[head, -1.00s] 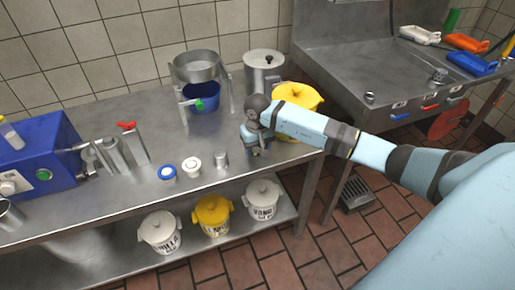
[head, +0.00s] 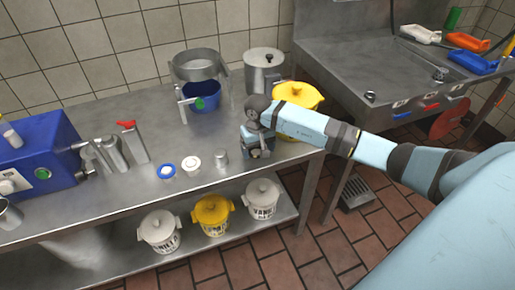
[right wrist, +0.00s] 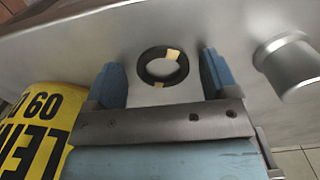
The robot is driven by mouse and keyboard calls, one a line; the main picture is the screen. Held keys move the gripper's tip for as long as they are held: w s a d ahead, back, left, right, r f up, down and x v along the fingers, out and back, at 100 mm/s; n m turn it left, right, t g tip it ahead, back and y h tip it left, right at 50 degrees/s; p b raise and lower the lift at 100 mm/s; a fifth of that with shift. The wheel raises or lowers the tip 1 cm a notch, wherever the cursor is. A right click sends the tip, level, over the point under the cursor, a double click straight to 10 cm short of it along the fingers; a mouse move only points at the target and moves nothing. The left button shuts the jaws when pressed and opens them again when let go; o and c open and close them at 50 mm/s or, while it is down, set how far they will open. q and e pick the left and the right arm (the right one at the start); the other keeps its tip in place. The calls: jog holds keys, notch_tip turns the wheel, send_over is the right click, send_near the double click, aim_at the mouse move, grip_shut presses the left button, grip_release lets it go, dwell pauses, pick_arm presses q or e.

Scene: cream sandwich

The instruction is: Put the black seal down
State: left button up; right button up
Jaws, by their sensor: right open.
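The black seal (right wrist: 144,67) is a thin dark ring with two pale yellow patches. In the right wrist view it appears to lie flat on the metal table. My right gripper (right wrist: 161,73) is open, with one blue finger on either side of the ring and a gap between each finger and it. In the head view my right gripper (head: 258,150) is low over the right end of the table (head: 105,212), and the seal is hidden there. My left gripper is not in view.
A small metal cylinder (head: 221,158) stands left of my right gripper; a yellow pail (head: 297,96) stands behind it. White (head: 193,163) and blue-rimmed (head: 165,170) round pieces lie further left. A blue machine (head: 40,150) fills the far left. The table's front edge is close.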

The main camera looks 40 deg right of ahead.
notch_tip(320, 180, up, 12)
jog(key=s+a+f+m+y, duration=0.2)
jog(key=s+a+m+y, duration=0.15)
jog(key=a, duration=0.55)
jog(key=s+a+f+m+y, duration=0.25)
jog(key=a+y, duration=0.25)
jog(key=a, duration=0.3)
jog(key=s+a+r+m+t+y, duration=0.3)
jog(key=a+m+y, duration=0.2)
jog(key=m, duration=0.3)
jog(key=s+a+r+m+t+y, duration=0.25)
jog(key=a+m+y, duration=0.25)
jog(key=m, duration=0.4)
jog(key=s+d+f+n+t+h, duration=0.1)
jog(key=s+f+n+h, duration=0.3)
jog(key=n, duration=0.5)
jog(key=s+d+f+n+t+h, duration=0.2)
jog(key=s+d+f+n+h, duration=0.2)
jog(key=n, duration=0.6)
jog(key=s+d+f+n+t+h, duration=0.2)
jog(key=s+d+f+n+h, duration=0.1)
jog(key=s+f+n+h, duration=0.2)
notch_tip(320, 180, down, 4)
jog(key=n+h, duration=0.2)
jog(key=n, duration=0.2)
jog(key=shift+s+d+f+p, duration=0.25)
jog(key=shift+s+p, duration=0.05)
